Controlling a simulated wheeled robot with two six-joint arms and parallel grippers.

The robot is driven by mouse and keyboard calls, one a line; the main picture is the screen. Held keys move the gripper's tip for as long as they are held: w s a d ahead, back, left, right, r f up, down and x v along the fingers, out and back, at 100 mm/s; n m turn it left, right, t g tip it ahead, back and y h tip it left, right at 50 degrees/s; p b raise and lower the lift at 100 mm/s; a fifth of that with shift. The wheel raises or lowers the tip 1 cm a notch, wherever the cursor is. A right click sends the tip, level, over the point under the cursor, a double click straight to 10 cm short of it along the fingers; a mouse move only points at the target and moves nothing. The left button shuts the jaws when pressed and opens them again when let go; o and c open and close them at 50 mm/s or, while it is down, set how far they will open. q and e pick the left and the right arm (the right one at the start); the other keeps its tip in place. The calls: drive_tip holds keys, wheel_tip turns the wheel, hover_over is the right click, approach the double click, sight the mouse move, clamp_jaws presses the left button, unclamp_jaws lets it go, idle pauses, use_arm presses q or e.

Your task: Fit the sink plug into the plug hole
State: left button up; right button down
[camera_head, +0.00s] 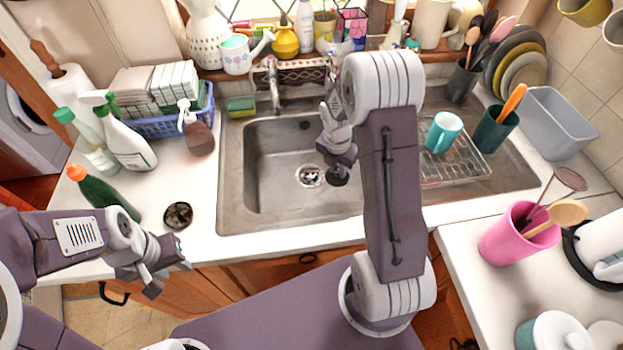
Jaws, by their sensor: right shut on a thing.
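The sink plug (338,177) is a small dark disc, held low over the basin. My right gripper (337,165) is shut on it, reaching down into the sink. The plug hole (310,176) is a light metal ring with a dark centre in the basin floor. The plug appears just to the right of the hole, apart from it in the picture; its height above the floor is hard to tell. My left gripper (170,271) is open and empty in front of the counter's front edge, left of the sink.
The steel sink basin (262,190) has raised walls around my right gripper. A tap (271,85) stands behind it. A dark round item (178,215) and bottles (103,193) are on the left counter.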

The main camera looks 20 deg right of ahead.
drive_tip(key=w+a+f, duration=0.1)
drive_tip(key=w+f, duration=0.1)
drive_tip(key=w, duration=0.1)
drive_tip(key=w+a+f, duration=0.1)
drive_tip(key=w+f, duration=0.1)
drive_tip(key=w, duration=0.2)
drive_tip(key=w+a+f, duration=0.2)
drive_tip(key=w+f, duration=0.1)
drive_tip(key=shift+w+a, duration=0.1)
drive_tip(key=shift+w, duration=0.2)
wheel_tip(320, 180, down, 3)
drive_tip(key=shift+s, duration=0.1)
drive_tip(key=shift+f, duration=0.5)
drive_tip(key=shift+f, duration=0.1)
drive_tip(key=c, duration=1.3)
unclamp_jaws()
drive_tip(key=shift+o, duration=0.2)
